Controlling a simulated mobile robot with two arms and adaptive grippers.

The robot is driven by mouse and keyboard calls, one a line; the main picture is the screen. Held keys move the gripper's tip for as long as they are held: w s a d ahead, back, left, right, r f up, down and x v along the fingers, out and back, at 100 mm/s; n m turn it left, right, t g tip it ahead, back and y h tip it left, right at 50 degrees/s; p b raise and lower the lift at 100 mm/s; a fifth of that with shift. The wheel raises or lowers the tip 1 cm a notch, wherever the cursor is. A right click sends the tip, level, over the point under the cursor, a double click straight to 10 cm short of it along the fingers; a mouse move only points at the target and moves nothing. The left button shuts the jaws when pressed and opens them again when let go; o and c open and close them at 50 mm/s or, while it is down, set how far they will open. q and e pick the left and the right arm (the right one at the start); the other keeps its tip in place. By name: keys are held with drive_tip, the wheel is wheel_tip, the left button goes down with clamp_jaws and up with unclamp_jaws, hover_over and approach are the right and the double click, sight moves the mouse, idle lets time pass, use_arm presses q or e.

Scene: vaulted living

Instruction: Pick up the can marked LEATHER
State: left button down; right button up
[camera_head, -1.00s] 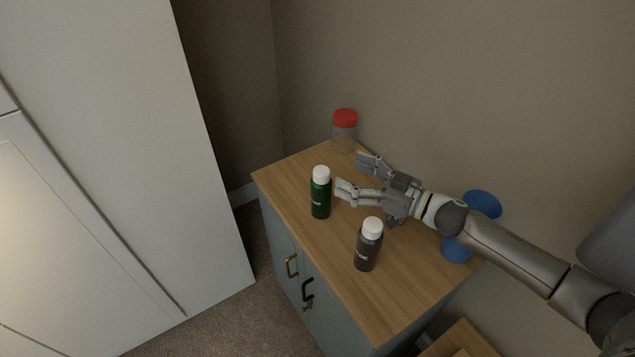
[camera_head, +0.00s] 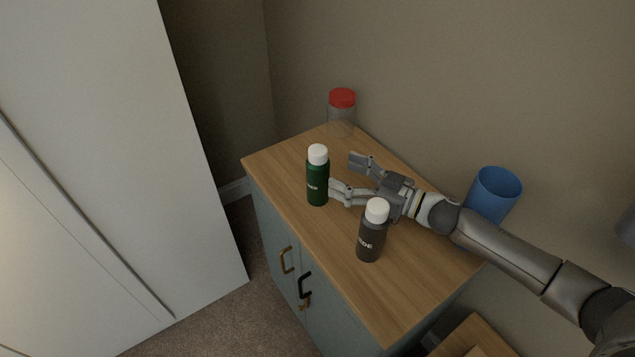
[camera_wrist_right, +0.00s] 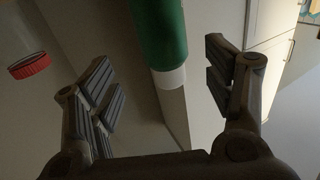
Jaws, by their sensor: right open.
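Two cans with white caps stand upright on the wooden cabinet top (camera_head: 410,290): a green can (camera_head: 317,188) and a dark grey can (camera_head: 371,242). Their small labels face the head camera but are too small to read surely. My right gripper (camera_head: 344,174) is open and empty, just right of the green can, with its fingers pointing towards it. The lower finger looks very close to the can; contact cannot be told. In the right wrist view the green can (camera_wrist_right: 158,30) shows beyond and between the open fingers (camera_wrist_right: 160,76). My left gripper is not in view.
A clear jar with a red lid (camera_head: 342,98) stands at the back corner. A blue cup (camera_head: 494,194) stands at the right, behind my right arm. The grey can stands close in front of my right wrist. The front right of the top is clear. A white wardrobe (camera_head: 100,150) is at the left.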

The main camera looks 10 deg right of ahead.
sight(329, 167)
drive_tip(key=x, duration=0.2)
drive_tip(key=p+x, duration=0.1)
drive_tip(key=x, duration=0.3)
drive_tip(key=shift+a+r+p, duration=0.3)
drive_tip(key=shift+a+r, duration=0.05)
drive_tip(key=shift+a, duration=0.05)
drive_tip(key=shift+w+a, duration=0.25)
drive_tip(key=shift+a, duration=0.05)
drive_tip(key=shift+f, duration=0.1)
drive_tip(key=c, duration=1.2)
drive_tip(key=shift+c, duration=0.3)
